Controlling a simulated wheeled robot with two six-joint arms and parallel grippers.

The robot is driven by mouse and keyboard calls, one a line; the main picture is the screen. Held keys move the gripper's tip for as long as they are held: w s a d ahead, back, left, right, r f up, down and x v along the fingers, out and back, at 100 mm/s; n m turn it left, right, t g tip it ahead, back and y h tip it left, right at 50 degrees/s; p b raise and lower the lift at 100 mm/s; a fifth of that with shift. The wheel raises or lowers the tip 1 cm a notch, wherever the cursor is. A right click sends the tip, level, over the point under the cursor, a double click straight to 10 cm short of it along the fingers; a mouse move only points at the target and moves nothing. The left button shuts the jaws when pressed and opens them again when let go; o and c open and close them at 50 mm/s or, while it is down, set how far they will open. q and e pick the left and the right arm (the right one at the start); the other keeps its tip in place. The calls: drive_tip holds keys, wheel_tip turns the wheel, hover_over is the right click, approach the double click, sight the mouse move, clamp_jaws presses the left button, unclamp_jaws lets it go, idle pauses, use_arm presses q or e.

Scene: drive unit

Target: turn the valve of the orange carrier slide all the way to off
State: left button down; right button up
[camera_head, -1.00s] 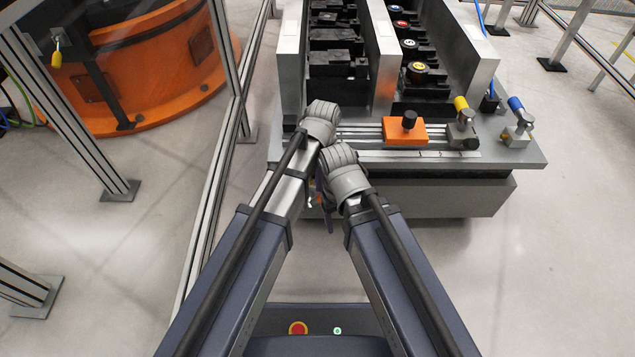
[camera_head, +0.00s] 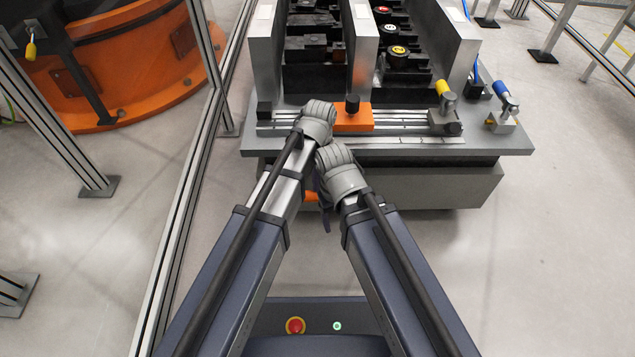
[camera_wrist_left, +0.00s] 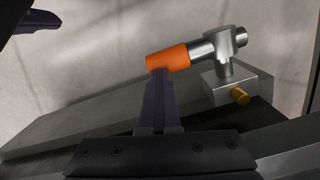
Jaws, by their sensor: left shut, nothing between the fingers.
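The orange carrier slide (camera_head: 355,120) with a black knob sits on rails on the grey fixture's front ledge. In the left wrist view, a valve with an orange handle (camera_wrist_left: 167,61) and metal body (camera_wrist_left: 226,44) stands on a small block with a brass fitting. An orange bit (camera_head: 311,196), perhaps that handle, shows below the ledge in the head view. My left gripper (camera_wrist_left: 160,72) is shut and empty; its tip overlaps the handle's lower edge, and contact is unclear.
A yellow-handled valve (camera_head: 445,98) and a blue-handled valve (camera_head: 504,100) stand on the ledge's right. Grey upright walls (camera_head: 352,45) rise behind the rails. A metal fence post (camera_head: 205,60) and an orange machine base (camera_head: 120,80) stand left.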

use_arm(q)
drive_tip(key=shift+s+d+f+b, duration=0.1)
drive_tip(key=shift+d+f+b, duration=0.25)
drive_tip(key=shift+f+b, duration=0.1)
use_arm(e)
drive_tip(key=shift+s+d+f, duration=0.1)
drive_tip(key=shift+f, duration=0.35)
